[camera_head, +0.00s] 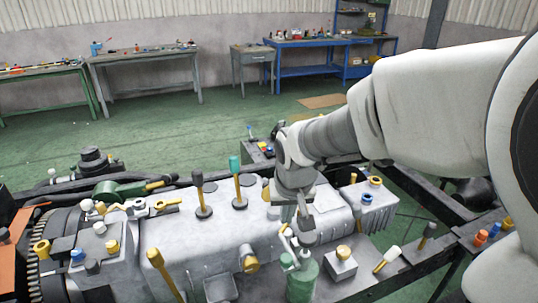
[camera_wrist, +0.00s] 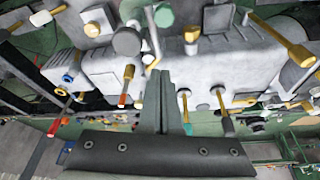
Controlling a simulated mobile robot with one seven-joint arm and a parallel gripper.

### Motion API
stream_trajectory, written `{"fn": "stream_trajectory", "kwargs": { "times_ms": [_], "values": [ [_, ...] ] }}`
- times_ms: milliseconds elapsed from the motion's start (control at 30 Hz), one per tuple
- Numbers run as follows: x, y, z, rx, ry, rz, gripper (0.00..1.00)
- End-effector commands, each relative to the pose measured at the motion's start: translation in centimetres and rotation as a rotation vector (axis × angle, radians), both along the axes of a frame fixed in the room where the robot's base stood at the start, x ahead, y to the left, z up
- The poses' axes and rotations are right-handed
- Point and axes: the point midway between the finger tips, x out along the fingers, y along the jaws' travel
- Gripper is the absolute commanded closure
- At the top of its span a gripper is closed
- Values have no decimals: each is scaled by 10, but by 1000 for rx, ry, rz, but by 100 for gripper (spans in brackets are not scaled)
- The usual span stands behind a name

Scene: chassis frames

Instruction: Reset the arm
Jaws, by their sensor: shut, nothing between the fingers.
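My gripper (camera_head: 303,222) hangs from my white and grey arm, which reaches in from the right side of the head view. It is above the grey chassis block (camera_head: 222,227), near its right part. In the wrist view the two fingers (camera_wrist: 160,74) lie together and nothing shows between them. A green cylinder (camera_head: 302,280) with a pale bent handle stands just in front of and below the gripper. Whether the fingertips touch anything cannot be told, as the arm and handle partly cover them.
Knobbed levers (camera_head: 200,190) and a teal-topped lever (camera_head: 236,175) stand left of the gripper. A white block with a yellow knob (camera_head: 343,255) is at its right. A dark frame (camera_head: 420,190) surrounds the chassis. Workbenches (camera_head: 145,58) stand far behind, across open green floor (camera_head: 215,125).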

Motion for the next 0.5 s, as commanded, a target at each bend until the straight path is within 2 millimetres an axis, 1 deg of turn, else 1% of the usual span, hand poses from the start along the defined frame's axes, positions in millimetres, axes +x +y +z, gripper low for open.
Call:
{"fn": "stream_trajectory", "kwargs": {
  "times_ms": [67,167,267,400,467,500],
  "values": [
    [-3,-3,4,0,-5,-2,100],
    [-14,-10,18,-1,-19,-8,100],
    [-34,-23,37,-4,-39,-18,100],
    [-69,-42,62,-6,-70,-33,100],
    [-85,-48,70,-6,-83,-38,100],
    [-96,-52,74,-5,-90,-41,100]
  ]
}}
